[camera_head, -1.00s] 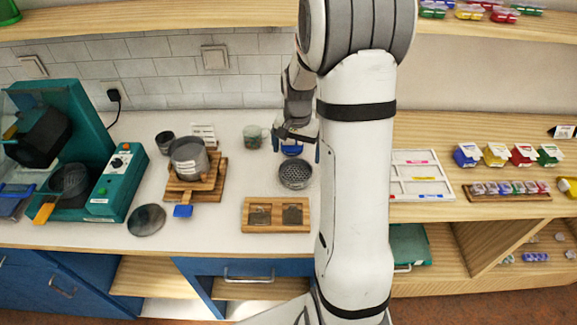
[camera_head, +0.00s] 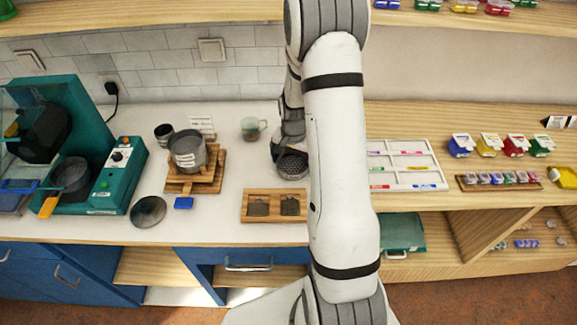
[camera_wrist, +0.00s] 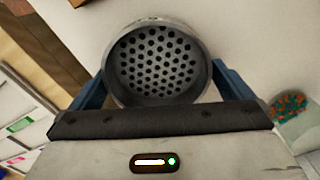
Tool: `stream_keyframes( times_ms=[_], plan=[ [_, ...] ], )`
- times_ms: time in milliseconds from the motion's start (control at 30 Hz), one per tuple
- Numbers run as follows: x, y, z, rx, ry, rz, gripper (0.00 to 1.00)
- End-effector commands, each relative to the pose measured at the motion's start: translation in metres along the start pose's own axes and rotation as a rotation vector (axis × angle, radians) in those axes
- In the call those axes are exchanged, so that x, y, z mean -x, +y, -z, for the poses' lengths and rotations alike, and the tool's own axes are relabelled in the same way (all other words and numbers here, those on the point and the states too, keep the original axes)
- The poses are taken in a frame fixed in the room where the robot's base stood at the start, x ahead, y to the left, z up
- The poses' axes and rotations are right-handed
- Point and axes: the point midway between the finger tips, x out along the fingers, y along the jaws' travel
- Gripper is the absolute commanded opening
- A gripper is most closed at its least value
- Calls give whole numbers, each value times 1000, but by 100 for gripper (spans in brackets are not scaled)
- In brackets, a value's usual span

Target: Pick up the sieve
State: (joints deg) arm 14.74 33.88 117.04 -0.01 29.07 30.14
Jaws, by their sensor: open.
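The sieve is a round dark metal cup with a perforated bottom. In the head view the sieve (camera_head: 292,164) stands on the white counter, just left of my arm and behind the wooden tray. In the wrist view the sieve (camera_wrist: 156,62) is between the two blue fingers of my gripper (camera_wrist: 158,85), with one finger on each side. The fingers are open, and a narrow gap seems to show on the right; contact on the left cannot be told. In the head view my gripper (camera_head: 285,148) is at the sieve, partly hidden by my arm.
A wooden tray with two dark insets (camera_head: 274,193) lies in front of the sieve. A pot on wooden boards (camera_head: 188,150) is further left. A white divided tray (camera_head: 405,165) lies to the right.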

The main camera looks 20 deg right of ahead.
Motion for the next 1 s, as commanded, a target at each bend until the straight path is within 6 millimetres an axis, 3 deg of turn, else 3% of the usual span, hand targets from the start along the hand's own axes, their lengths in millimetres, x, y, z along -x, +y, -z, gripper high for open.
stream_keyframes(
  times_ms=[100,467,767,1000],
  plan=[
    [0,0,0,0,0,0,98],
    [0,0,0,-1,0,0,69],
    [5,0,1,-2,2,1,68],
    [42,0,2,-2,5,3,68]
  ],
)
